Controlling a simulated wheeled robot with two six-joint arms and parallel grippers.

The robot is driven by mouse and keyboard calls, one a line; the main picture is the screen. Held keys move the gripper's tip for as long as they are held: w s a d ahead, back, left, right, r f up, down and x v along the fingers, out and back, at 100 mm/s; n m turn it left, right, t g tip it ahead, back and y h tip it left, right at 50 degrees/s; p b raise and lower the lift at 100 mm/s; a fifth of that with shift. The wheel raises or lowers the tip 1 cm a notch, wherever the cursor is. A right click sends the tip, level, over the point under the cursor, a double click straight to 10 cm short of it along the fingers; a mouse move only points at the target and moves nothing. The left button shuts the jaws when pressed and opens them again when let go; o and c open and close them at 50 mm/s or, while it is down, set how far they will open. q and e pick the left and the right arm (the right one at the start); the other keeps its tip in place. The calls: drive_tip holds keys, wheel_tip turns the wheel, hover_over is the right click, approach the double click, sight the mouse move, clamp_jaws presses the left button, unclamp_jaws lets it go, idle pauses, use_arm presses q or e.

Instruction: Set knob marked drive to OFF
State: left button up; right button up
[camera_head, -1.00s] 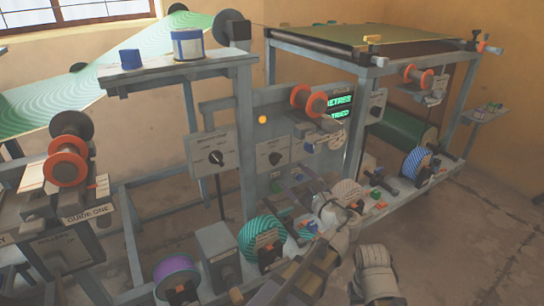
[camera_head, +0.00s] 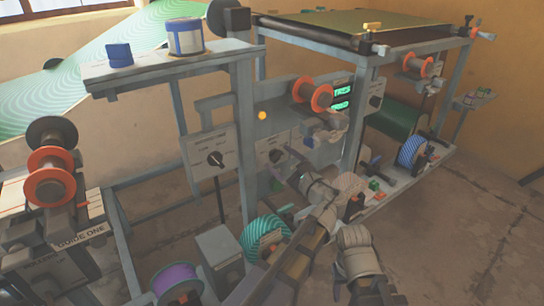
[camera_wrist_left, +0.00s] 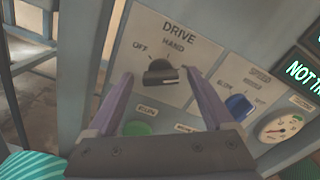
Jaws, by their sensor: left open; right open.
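The drive knob (camera_wrist_left: 160,72) is a black knob on a grey panel marked DRIVE, in the left wrist view. OFF is printed to its upper left and HAND above it. Its pale mark points to the right, away from OFF. My left gripper (camera_wrist_left: 157,76) is open, its purple-grey fingers on either side of the knob; I cannot tell if they touch it. In the head view the drive panel (camera_head: 268,148) is behind my left gripper (camera_head: 287,164), which partly covers it. My right gripper is not visible; only part of that arm shows at the lower middle.
A blue knob marked SPEED (camera_wrist_left: 238,105) and a gauge (camera_wrist_left: 281,126) are right of the drive knob. A green button (camera_wrist_left: 138,128) is below it. A frame post (camera_head: 243,145) stands left of the panel. An orange-flanged spool (camera_head: 314,95) is above right.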

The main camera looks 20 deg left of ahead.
use_arm(q)
drive_tip(key=shift+c, duration=0.3)
drive_tip(key=c, duration=1.3)
drive_tip(key=shift+n, duration=0.4)
drive_tip(key=n, duration=0.4)
drive_tip(key=shift+n, duration=0.4)
drive_tip(key=n, duration=0.6)
drive_tip(key=shift+a, duration=0.1)
drive_tip(key=n, duration=0.6)
drive_tip(key=shift+f+n, duration=0.15)
drive_tip(key=shift+n, duration=0.25)
drive_tip(key=n, duration=0.5)
drive_tip(key=shift+n, duration=0.4)
